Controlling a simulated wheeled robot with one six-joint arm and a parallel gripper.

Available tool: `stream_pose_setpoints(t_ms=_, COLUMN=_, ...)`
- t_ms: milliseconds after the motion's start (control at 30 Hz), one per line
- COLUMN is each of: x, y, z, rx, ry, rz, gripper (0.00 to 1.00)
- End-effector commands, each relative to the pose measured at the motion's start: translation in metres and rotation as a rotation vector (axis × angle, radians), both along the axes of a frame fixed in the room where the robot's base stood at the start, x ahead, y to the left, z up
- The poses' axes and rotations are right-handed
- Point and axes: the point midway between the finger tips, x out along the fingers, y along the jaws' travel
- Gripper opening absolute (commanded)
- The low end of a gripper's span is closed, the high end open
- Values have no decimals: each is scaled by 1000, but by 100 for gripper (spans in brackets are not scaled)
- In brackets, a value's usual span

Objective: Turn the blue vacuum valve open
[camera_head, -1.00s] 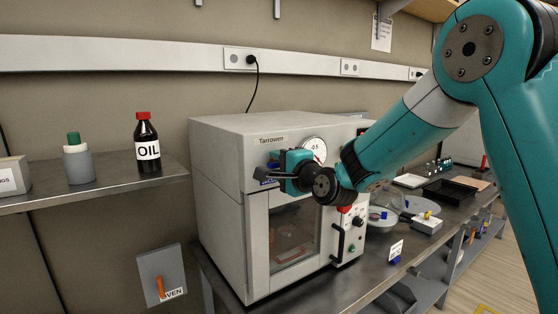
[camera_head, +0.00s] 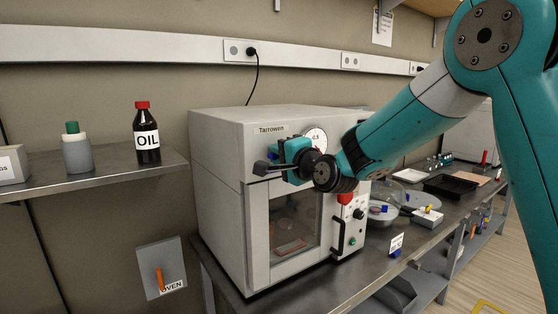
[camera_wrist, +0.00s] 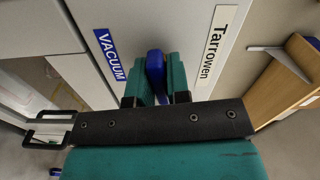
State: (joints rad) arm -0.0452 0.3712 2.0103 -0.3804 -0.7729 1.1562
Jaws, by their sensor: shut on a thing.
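The blue vacuum valve handle (camera_wrist: 155,66) shows in the wrist view, between the teal fingers of my gripper (camera_wrist: 154,82). The fingers are shut on it, one on each side. A blue VACUUM label (camera_wrist: 111,55) is on the oven front to the left of the handle, and a white Tarrowen plate (camera_wrist: 213,48) is to the right. In the head view my gripper (camera_head: 284,155) is against the upper front of the grey oven (camera_head: 222,165). It hides the valve there.
A round gauge (camera_head: 318,138) sits just behind my gripper. Below are the oven's window door, a door handle (camera_head: 337,236) and a red knob (camera_head: 346,198). Glassware and trays stand on the bench to the right. An oil bottle (camera_head: 146,128) stands on the left shelf.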

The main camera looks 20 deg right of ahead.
Motion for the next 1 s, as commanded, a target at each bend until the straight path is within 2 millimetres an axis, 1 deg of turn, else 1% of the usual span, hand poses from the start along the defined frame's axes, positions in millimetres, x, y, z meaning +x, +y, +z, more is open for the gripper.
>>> stream_pose_setpoints(t_ms=33, x=0, y=0, z=-5, rx=-32, ry=-14, rz=0, gripper=0)
stream_pose_setpoints(t_ms=133, x=0, y=0, z=-6, rx=-113, ry=-40, rz=0, gripper=0)
stream_pose_setpoints(t_ms=1000, x=0, y=0, z=-5, rx=-899, ry=-296, rz=-2, gripper=0)
